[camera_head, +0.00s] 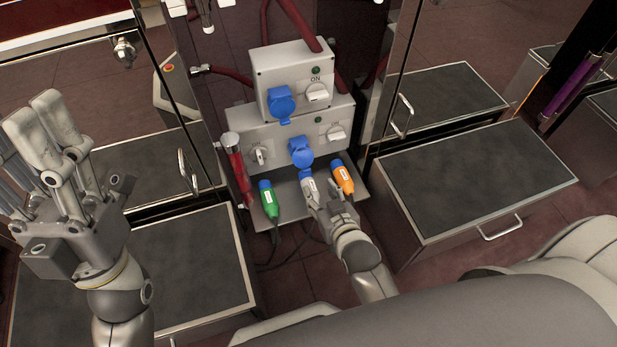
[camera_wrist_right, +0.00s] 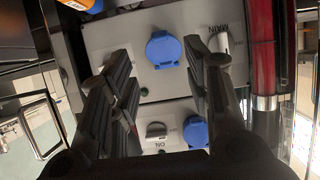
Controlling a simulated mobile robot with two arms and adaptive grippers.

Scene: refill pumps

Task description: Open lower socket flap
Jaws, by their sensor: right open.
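The lower socket (camera_head: 301,152) has a round blue flap that looks shut. It sits on the front of the lower grey box, and its flap shows near the top middle of the right wrist view (camera_wrist_right: 163,50), where the picture is upside down. My right gripper (camera_head: 328,196) is open, below and in front of the lower socket at the plug shelf. In the wrist view its dark fingers (camera_wrist_right: 155,90) stand either side of the flap, apart from it, with nothing between them. My left gripper (camera_head: 40,115) is raised at the far left; its finger gap is unclear.
The upper socket (camera_head: 282,103) also has a blue flap. Green (camera_head: 268,199), grey (camera_head: 309,186) and orange (camera_head: 343,178) plugs stand on the shelf below, close to my right fingers. A red nozzle (camera_head: 238,168) hangs at the left. A dark-topped cabinet (camera_head: 470,185) stands at the right.

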